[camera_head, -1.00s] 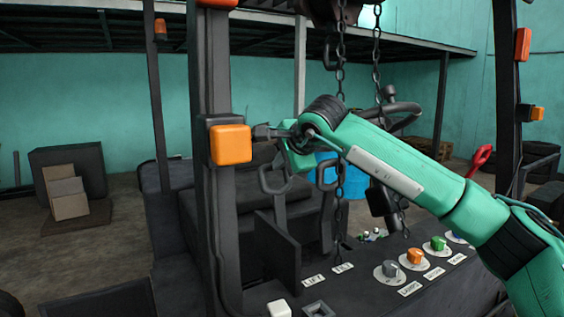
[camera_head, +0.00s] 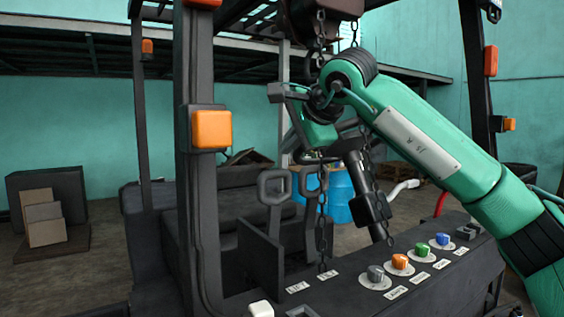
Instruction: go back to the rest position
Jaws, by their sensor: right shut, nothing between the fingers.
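My right gripper (camera_head: 276,93) is shut and empty. It is in the upper middle of the head view, at the end of my green right arm, which comes in from the right. It hangs in the air above the forklift's control panel (camera_head: 345,299). It is apart from the orange lamp (camera_head: 211,128) on the dark front post, up and to the right of it. My left gripper is not in the head view.
Chains (camera_head: 322,205) hang close beside my right arm. The panel carries grey, orange, green and blue knobs (camera_head: 400,261). Two levers with looped handles (camera_head: 272,188) stand behind it. A dark post (camera_head: 476,80) rises at the right. Blue barrels (camera_head: 366,182) stand behind.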

